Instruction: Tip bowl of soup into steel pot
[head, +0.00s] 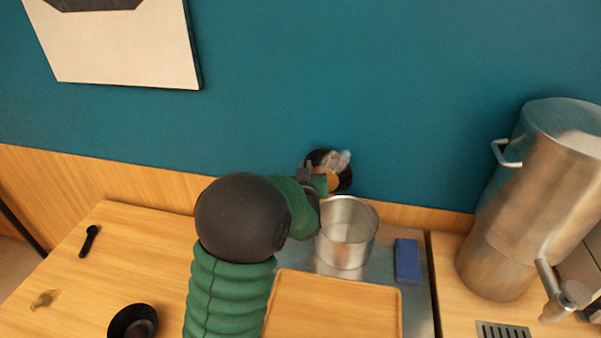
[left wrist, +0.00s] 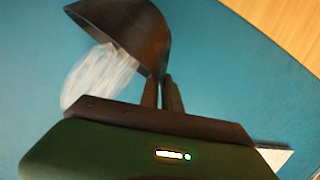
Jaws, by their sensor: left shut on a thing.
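My left gripper (head: 310,175) is shut on a dark bowl (head: 343,181), held in the air just above and behind the steel pot. The bowl also shows in the left wrist view (left wrist: 128,28), gripped by its edge and strongly tilted. A whitish translucent mass (left wrist: 98,80) is at the bowl's mouth; I cannot tell whether it is inside or leaving it. The steel pot (head: 347,240) stands upright and open on a grey surface, below the bowl. Its visible inner wall is bare, and its bottom is partly hidden. My right gripper does not show.
A wooden tray (head: 335,305) lies in front of the pot, with a blue block (head: 407,260) to the right. Another dark bowl (head: 133,322) and a black spoon-like utensil (head: 89,241) are on the left table. A large metal dispenser (head: 535,190) stands right. The teal wall is close behind.

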